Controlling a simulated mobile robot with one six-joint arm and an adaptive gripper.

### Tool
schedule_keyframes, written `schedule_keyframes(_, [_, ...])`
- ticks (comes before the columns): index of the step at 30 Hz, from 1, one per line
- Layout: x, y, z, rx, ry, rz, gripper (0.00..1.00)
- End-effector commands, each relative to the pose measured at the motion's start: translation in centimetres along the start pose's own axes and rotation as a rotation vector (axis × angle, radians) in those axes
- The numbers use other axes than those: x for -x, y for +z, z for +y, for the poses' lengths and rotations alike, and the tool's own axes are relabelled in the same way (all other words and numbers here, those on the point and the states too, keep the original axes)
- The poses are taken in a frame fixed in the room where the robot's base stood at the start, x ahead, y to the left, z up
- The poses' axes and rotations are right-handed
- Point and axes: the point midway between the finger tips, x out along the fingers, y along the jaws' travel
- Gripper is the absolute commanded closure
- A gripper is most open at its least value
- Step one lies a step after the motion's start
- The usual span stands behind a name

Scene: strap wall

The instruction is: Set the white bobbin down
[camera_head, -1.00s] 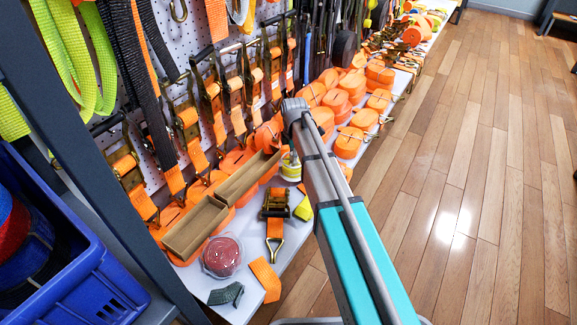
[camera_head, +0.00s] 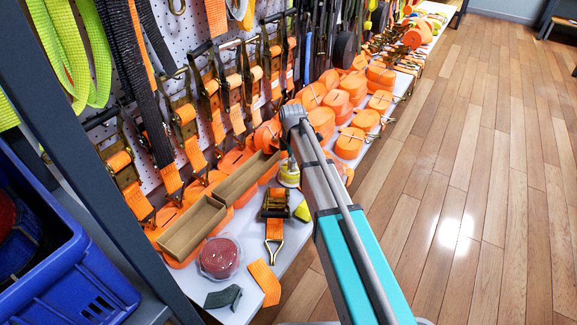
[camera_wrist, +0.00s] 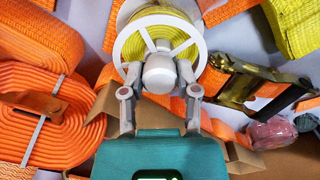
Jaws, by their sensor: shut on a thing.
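The white bobbin (camera_wrist: 122,42) has a spoked white flange with yellow strap wound behind it, and a round white knob at its centre. My gripper (camera_wrist: 160,74) is shut on this knob, one finger on each side. In the head view the bobbin (camera_head: 288,177) hangs below my wrist, low over the pale shelf (camera_head: 252,292), just behind a ratchet buckle (camera_head: 275,203) with orange strap. I cannot tell whether its underside touches the shelf. My arm hides part of the area to its right.
Brown open boxes (camera_head: 192,228) lie left of the bobbin. A red roll in clear wrap (camera_head: 220,257), a dark strap piece (camera_head: 223,298) and an orange strap piece (camera_head: 265,282) lie at the front. Orange strap rolls (camera_head: 350,142) crowd behind. A blue crate (camera_head: 75,268) stands at left.

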Motion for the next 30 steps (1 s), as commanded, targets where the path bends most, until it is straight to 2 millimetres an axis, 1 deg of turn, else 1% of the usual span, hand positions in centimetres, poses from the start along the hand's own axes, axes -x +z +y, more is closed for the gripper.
schedule_keyframes(2, [-0.47, 0.02, 0.00, 0.000, 0.000, 0.000, 1.00])
schedule_keyframes(12, [-0.42, 0.04, 0.00, 0.000, 0.000, 0.000, 1.00])
schedule_keyframes(17, [-0.79, 0.05, 0.00, 0.000, 0.000, 0.000, 1.00])
schedule_keyframes(18, [-0.74, 0.05, 0.00, 0.000, 0.000, 0.000, 0.56])
schedule_keyframes(20, [-0.68, 0.05, 0.00, -0.001, 0.000, 0.000, 0.44])
schedule_keyframes(21, [-0.68, 0.06, 0.00, -0.001, 0.000, 0.000, 0.37])
schedule_keyframes(23, [-0.68, 0.06, 0.00, -0.001, 0.000, 0.000, 0.26])
schedule_keyframes(30, [-0.68, 0.08, 0.00, -0.001, 0.000, 0.000, 0.25])
